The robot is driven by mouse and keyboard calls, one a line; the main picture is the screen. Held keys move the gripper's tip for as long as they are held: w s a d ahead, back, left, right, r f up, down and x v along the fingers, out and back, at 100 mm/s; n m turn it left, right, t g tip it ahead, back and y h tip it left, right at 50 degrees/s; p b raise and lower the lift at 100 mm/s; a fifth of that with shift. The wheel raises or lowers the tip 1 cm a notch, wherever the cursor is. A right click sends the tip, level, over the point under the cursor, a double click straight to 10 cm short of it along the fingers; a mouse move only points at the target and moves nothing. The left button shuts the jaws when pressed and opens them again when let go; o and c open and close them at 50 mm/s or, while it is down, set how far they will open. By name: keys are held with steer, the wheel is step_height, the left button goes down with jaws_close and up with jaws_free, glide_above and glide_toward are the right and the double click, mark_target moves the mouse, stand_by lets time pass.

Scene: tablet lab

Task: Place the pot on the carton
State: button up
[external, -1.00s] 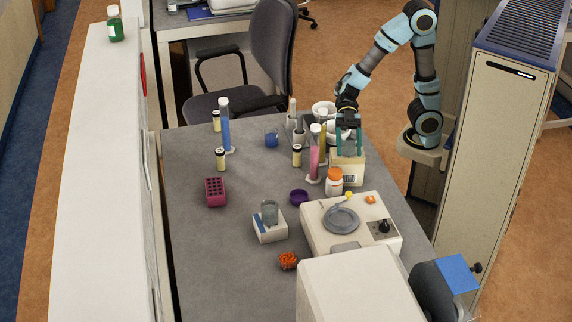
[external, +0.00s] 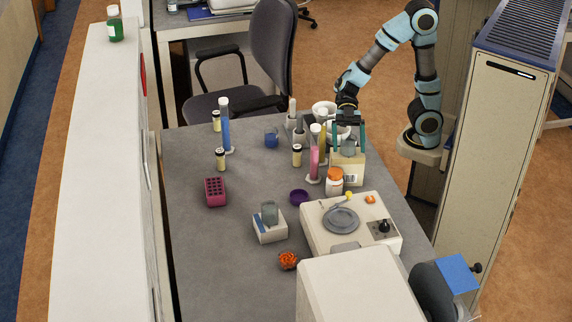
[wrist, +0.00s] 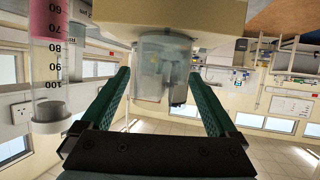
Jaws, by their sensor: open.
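The pot (external: 349,147) is a small translucent grey vessel. It stands upright on top of the carton (external: 349,172), a cream box with a label, at the right edge of the bench. My gripper (external: 349,150) points down over the carton, with its teal fingers spread on either side of the pot. In the wrist view, which is upside down, the pot (wrist: 163,66) sits against the carton's cream top (wrist: 190,14). Gaps show between the pot and the open fingers (wrist: 157,78).
A pink-filled cylinder (external: 315,162) stands close left of the carton, and an orange-capped bottle (external: 334,184) just in front of it. A white bowl (external: 324,108) is behind. A hotplate device (external: 314,240) is nearer the camera. The left bench has free room.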

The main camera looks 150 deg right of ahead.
steer(key=v, duration=1)
steer(key=shift+s+r, duration=0.2)
steer(key=shift+s, duration=0.15)
steer(key=shift+d, duration=0.15)
steer(key=w+a+r+m+h+p, duration=0.2)
steer(key=w+h+p, duration=0.2)
steer(key=w+p, duration=0.3)
steer(key=w+a+r+m+h+p, duration=0.2)
steer(key=w+h+p, duration=0.15)
steer(key=w, duration=0.65)
steer(key=s+a+f+m+g+p, duration=0.3)
steer(key=s+a+g+p, duration=0.5)
steer(key=s, duration=0.6)
steer(key=a+f+g, duration=0.1)
steer(key=a+g, duration=0.1)
steer(key=a, duration=0.1)
steer(key=shift+s+a, duration=0.35)
steer(key=shift+s, duration=0.05)
